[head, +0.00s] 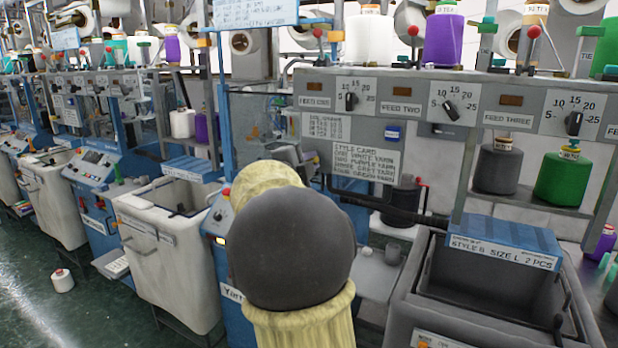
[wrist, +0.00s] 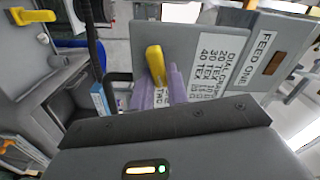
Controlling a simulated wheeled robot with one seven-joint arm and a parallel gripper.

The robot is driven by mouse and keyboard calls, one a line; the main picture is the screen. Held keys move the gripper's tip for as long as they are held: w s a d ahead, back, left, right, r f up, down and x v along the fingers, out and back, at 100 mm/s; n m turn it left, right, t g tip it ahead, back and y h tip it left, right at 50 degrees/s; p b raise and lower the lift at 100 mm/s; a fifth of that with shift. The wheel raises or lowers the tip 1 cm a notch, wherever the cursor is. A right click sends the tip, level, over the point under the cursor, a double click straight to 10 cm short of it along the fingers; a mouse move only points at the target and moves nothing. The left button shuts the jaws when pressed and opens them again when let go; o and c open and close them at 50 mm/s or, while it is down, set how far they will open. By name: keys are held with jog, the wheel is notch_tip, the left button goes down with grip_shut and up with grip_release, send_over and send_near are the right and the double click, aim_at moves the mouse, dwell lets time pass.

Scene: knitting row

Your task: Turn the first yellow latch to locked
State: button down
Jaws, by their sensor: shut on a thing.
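A yellow latch (wrist: 155,61) stands out from a grey panel in the wrist view. My gripper (wrist: 163,88) has its two purple fingers shut around the latch's lower part. The handle points up and slightly left in this turned picture. A white label beside the fingers is partly covered, so its lock marks cannot be read. A second yellow latch (wrist: 32,15) is at the upper left of the wrist view. In the head view my own arm covers the gripper and the held latch.
A FEED ONE plate (wrist: 262,52) and a dial chart card (wrist: 220,62) are close to the right of the fingers. In the head view, knobs line the panel (head: 400,98), and a grey bin (head: 400,310) stands at right. A dark cable runs beside the panel.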

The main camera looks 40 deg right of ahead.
jog(key=shift+f+m+b, duration=0.15)
jog(key=shift+m+b, duration=0.6)
jog(key=shift+m, duration=0.1)
jog(key=shift+f+m+b, duration=0.15)
jog(key=shift+m+b, duration=0.55)
jog(key=shift+m, duration=0.15)
jog(key=c, duration=1.4)
grip_release()
jog(key=shift+r, duration=0.1)
jog(key=b+v, duration=0.3)
jog(key=v, duration=1.4)
jog(key=shift+s+a, duration=0.1)
jog(key=shift+a, duration=0.1)
